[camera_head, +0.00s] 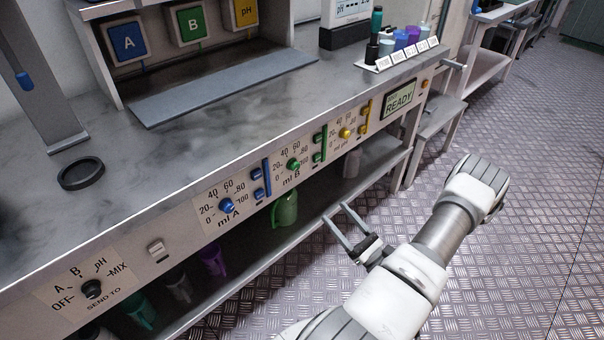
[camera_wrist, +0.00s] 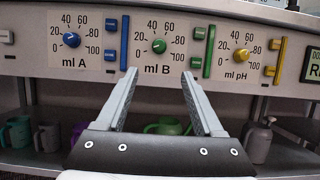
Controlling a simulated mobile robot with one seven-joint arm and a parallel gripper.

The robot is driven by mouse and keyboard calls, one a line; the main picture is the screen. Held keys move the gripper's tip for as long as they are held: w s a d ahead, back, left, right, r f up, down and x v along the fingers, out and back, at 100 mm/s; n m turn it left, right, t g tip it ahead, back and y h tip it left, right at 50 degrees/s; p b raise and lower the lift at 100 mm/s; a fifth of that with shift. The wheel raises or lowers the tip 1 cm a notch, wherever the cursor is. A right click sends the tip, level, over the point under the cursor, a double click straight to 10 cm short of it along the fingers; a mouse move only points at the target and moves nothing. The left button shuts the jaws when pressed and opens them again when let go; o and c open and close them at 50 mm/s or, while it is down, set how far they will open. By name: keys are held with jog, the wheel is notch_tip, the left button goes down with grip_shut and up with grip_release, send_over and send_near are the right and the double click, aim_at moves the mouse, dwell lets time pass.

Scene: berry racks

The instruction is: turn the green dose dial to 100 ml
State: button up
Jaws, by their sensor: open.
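The green dose dial (camera_head: 293,165) is on the front panel, labelled "ml B", with a scale from 0 to 100 around it. It also shows in the wrist view (camera_wrist: 158,46), near the top middle. Its pointer seems to be towards the lower left, near 0, but the mark is too small to be sure. My gripper (camera_head: 338,219) is open and empty in front of the panel, below the dial in the head view. In the wrist view its two fingers (camera_wrist: 161,75) point at the panel, one on each side below the dial, apart from it.
A blue dial (camera_head: 227,206) is left of the green one and a yellow dial (camera_head: 345,133) right. A green bar with buttons (camera_head: 319,144) stands beside the green dial. A shelf below holds a green jug (camera_head: 285,209) and mugs. The floor behind my arm is clear.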

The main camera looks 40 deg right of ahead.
aim_at(297, 168)
jog(key=b+x, duration=0.2)
jog(key=x, duration=1.3)
jog(key=shift+w+a, duration=0.1)
jog(key=shift+w, duration=0.2)
grip_shut()
